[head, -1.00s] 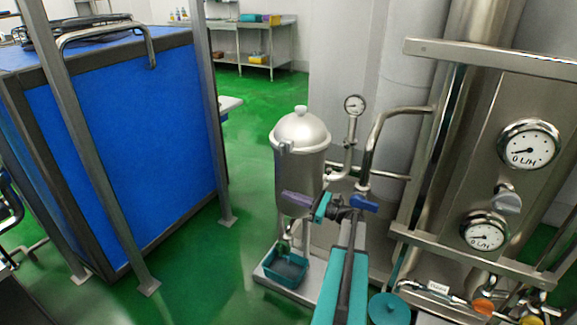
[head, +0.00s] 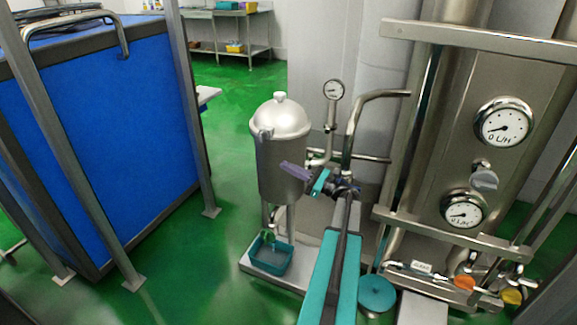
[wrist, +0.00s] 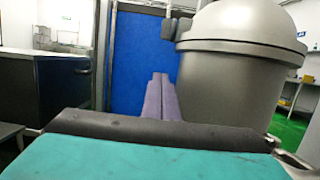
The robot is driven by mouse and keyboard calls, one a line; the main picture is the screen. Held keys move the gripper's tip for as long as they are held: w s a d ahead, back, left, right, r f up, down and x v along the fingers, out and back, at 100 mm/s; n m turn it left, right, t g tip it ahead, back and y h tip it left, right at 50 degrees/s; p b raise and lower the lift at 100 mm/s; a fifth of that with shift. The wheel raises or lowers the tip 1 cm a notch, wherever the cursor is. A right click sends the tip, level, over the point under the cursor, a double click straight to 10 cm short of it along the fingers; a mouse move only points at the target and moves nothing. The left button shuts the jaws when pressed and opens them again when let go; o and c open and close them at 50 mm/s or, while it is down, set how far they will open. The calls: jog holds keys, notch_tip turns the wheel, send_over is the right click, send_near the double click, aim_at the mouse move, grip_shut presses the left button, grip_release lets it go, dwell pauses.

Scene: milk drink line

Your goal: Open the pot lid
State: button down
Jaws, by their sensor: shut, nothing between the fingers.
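The pot (head: 281,170) is a steel vessel on a stand, with its domed lid (head: 280,118) and top knob in place. The lid sits closed on the rim. In the wrist view the pot (wrist: 228,85) fills the right side, with the lid's edge (wrist: 245,22) above it and a dark bracket at the rim's left. My gripper (head: 288,167) is in front of the pot's body, below the lid; in the head view I cannot tell whether it touches. Its purple fingers (wrist: 162,97) are together and empty, pointing past the pot's left side.
A blue-panelled unit (head: 95,150) with metal posts stands to the left. A pressure gauge and bent pipe (head: 352,125) rise just right of the pot. A steel panel with flow gauges (head: 505,122) is at the right. A teal tub (head: 271,258) sits below the pot.

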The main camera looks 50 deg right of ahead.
jog(key=shift+w+a+r, duration=0.3)
jog(key=shift+w+r, duration=0.7)
jog(key=shift+w, duration=0.3)
jog(key=shift+w+a+r, duration=0.35)
jog(key=shift+w+r, duration=0.7)
jog(key=shift+w, duration=0.3)
jog(key=shift+w+a+r, duration=0.3)
jog(key=shift+w+r, duration=0.7)
jog(key=shift+w, duration=0.3)
jog(key=shift+a+r, duration=0.1)
